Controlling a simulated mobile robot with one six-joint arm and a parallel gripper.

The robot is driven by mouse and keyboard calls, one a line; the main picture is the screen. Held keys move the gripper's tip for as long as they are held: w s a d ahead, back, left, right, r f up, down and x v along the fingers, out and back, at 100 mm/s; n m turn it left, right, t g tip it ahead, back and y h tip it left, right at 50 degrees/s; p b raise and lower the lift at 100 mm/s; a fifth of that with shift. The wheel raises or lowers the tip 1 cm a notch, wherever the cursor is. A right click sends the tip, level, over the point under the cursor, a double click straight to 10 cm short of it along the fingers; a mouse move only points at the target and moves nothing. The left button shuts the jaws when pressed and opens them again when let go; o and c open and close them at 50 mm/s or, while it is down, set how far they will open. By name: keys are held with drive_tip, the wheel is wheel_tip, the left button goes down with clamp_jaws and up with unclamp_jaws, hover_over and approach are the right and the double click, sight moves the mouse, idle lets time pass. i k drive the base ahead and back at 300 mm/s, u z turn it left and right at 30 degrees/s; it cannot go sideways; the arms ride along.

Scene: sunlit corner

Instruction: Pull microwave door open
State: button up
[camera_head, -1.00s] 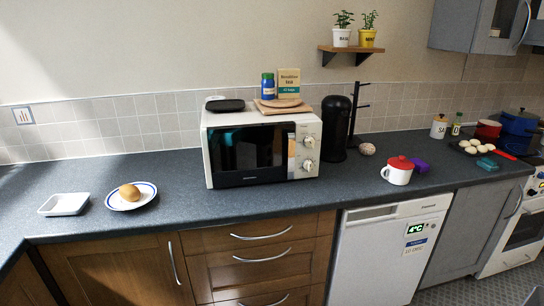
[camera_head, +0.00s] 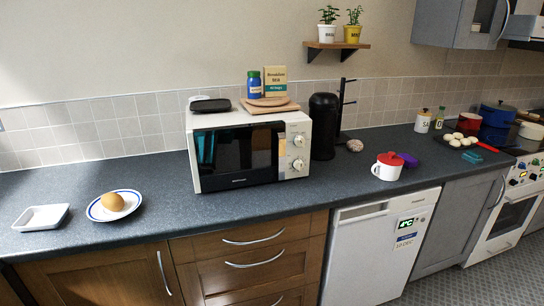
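The white microwave (camera_head: 297,122) stands on the dark worktop, left of the black canister. Its dark glass door (camera_head: 236,156) faces me and looks shut. A light vertical strip, perhaps the handle or a reflection, shows at the door's right side. Two round knobs are on the control panel (camera_head: 298,150) to the right of the door. My gripper is not in view.
A wooden board (camera_head: 269,106), a blue jar (camera_head: 254,85), a box (camera_head: 288,82) and a dark flat item (camera_head: 210,105) sit on the microwave. A plate (camera_head: 94,210) with a bun and a white dish (camera_head: 41,218) stand left. A black canister (camera_head: 323,126) and red-lidded mug (camera_head: 387,167) stand right. Worktop before the microwave is narrow.

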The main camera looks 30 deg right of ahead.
sight(240, 155)
drive_tip(key=z, duration=0.65)
drive_tip(key=k, duration=0.95)
drive_tip(key=u, duration=0.05)
drive_tip(key=i, duration=0.8)
